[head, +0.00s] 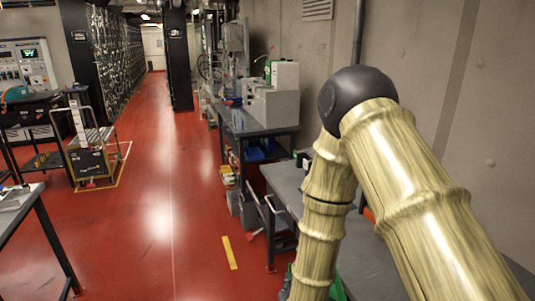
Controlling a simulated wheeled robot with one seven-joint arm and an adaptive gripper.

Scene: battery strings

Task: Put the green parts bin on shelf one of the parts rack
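My arm fills the right side of the head view, its lower link running down out of the frame. My gripper is not in view. A bright green piece (337,290) shows at the bottom edge beside my arm. It may be part of the green parts bin, but most of it is hidden or cut off. I cannot make out the parts rack or its shelf one in this view.
A grey bench (285,178) runs along the right wall, partly behind my arm. Another bench (231,122) beyond it bears equipment. A cart (92,155) stands at left, and a table (22,207) at lower left. The red floor (150,215) between is clear.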

